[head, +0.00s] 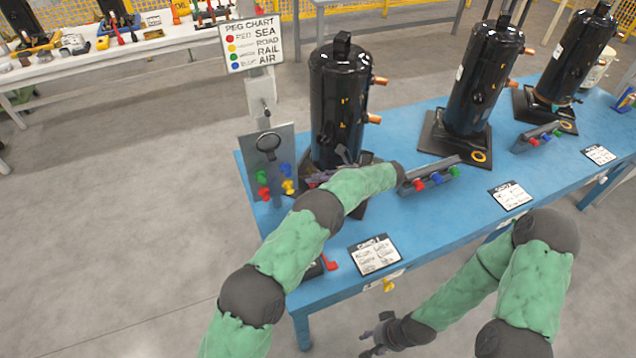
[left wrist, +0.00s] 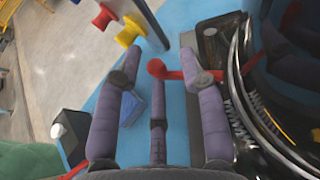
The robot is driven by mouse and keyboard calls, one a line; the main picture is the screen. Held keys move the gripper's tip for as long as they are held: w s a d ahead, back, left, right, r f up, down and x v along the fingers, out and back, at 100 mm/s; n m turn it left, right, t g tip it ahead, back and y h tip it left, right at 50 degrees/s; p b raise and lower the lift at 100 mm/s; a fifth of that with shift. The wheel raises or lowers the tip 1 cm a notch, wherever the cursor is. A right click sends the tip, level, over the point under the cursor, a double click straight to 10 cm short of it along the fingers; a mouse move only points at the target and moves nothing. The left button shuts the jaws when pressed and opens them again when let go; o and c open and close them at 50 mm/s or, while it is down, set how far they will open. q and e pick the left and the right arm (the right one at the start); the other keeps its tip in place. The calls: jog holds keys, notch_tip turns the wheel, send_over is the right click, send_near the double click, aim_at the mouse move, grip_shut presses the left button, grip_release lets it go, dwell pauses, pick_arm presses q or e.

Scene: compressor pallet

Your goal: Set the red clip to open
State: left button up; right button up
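A red clip (left wrist: 180,74) with a round knob end shows in the left wrist view, beside the black base of the nearest compressor (head: 337,100). My left gripper (left wrist: 165,85) is open, its purple fingers spread around the clip; the right-hand finger overlaps the clip's far end, and I cannot tell whether they touch. In the head view my left gripper (head: 322,178) is low at the compressor's foot, and my arm hides the clip. My right gripper (head: 370,340) is open and empty, low in front of the blue table.
The blue table (head: 450,215) carries two more compressors (head: 484,80) (head: 575,55), peg racks (head: 430,177) and cards (head: 374,254). A peg board (head: 268,160) with coloured pegs stands left of my left gripper. A black box with a red lever (head: 330,262) is at the front edge.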

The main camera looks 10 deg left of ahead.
pick_arm(q)
jog(key=v, duration=1.2)
jog(key=shift+s+f, duration=0.1)
dwell(0.4)
